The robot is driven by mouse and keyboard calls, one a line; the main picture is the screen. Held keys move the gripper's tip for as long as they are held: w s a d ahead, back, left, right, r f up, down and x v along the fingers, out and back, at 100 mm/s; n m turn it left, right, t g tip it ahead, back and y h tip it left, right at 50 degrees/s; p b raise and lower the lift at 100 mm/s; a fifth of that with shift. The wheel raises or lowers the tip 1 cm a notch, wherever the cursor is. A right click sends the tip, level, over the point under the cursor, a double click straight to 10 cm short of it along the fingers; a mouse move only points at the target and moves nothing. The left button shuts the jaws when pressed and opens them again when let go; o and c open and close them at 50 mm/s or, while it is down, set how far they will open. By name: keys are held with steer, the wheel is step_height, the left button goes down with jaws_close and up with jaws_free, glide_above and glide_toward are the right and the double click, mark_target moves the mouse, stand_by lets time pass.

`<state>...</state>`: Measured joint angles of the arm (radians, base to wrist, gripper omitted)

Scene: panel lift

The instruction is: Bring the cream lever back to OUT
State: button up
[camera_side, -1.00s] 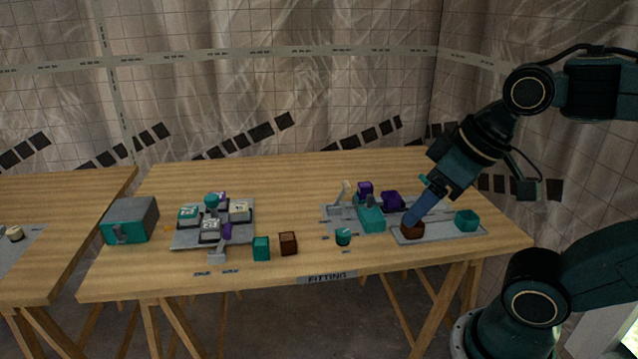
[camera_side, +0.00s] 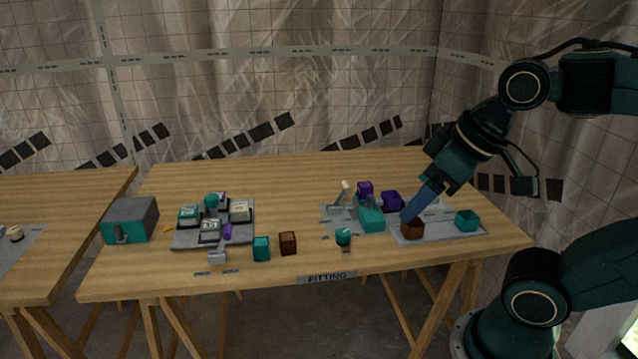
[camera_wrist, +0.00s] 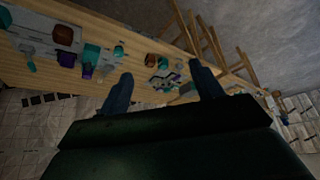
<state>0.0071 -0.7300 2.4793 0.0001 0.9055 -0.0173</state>
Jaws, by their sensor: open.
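The cream lever (camera_side: 344,190) stands up from a grey panel (camera_side: 328,222) on the right half of the table in the side view, its shaft tilted a little to the right. I cannot pick it out surely in the wrist view. My gripper (camera_side: 406,216) points down to the right of the lever, apart from it, in line with the brown bowl. In the wrist view my gripper (camera_wrist: 160,74) shows two fingers wide apart with nothing between them. The OUT marking is too small to read.
A teal block (camera_side: 372,219) and purple blocks (camera_side: 391,200) stand between the lever and my gripper. The brown bowl (camera_side: 412,231) and a teal bowl (camera_side: 467,220) sit on a grey mat. A teal cup (camera_side: 343,237) is in front. The table's back middle is clear.

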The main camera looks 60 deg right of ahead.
steer(key=w+d+r+n+g, duration=0.1)
steer(key=w+d+r, duration=0.15)
steer(key=w, duration=0.35)
steer(key=w+d+r+n+g, duration=0.1)
steer(key=w+d+r, duration=0.15)
steer(key=w, duration=0.35)
steer(key=n+g, duration=0.4)
steer(key=n, duration=0.3)
glide_above(347, 183)
step_height(347, 183, down, 18)
steer(key=shift+r, duration=0.2)
step_height(347, 183, down, 14)
steer(key=shift+a+r, duration=0.1)
steer(key=shift+c, duration=0.3)
